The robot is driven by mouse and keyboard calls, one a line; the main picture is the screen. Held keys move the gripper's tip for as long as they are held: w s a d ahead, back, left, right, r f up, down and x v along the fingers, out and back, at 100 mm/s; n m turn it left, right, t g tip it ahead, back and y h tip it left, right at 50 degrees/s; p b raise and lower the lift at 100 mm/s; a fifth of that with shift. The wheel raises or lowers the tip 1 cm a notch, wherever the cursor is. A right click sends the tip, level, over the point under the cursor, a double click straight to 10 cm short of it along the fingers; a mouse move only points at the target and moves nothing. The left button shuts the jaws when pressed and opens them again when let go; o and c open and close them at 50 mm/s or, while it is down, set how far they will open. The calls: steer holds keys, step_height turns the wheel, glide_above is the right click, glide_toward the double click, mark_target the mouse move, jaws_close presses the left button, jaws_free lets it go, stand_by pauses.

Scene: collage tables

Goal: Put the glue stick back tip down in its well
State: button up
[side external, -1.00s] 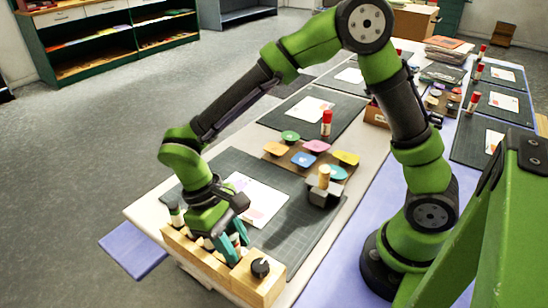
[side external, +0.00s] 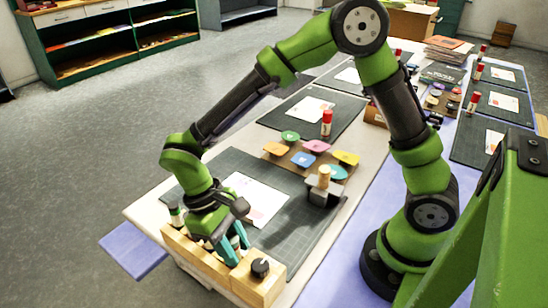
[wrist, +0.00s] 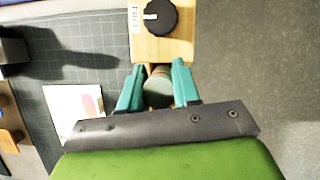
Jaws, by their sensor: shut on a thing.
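My gripper (wrist: 158,76) is shut on a round, grey-green-ended stick with an orange band, which I take to be the glue stick (wrist: 157,92). In the wrist view it sits between the teal fingers, seen from its end. In the side view my gripper (side external: 236,248) is low over the wooden block (side external: 208,262) at the table's front edge, and its fingers hide the stick. The well under it is hidden, so I cannot tell how deep the stick sits or where its tip points.
A black knob (side external: 260,267) stands on the block's near end, beside my fingers.

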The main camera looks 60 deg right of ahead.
steer(key=shift+f, duration=0.2)
steer(key=o, duration=1)
steer(key=shift+o, duration=0.2)
steer(key=shift+s+a, duration=0.1)
steer(key=shift+r, duration=3.8)
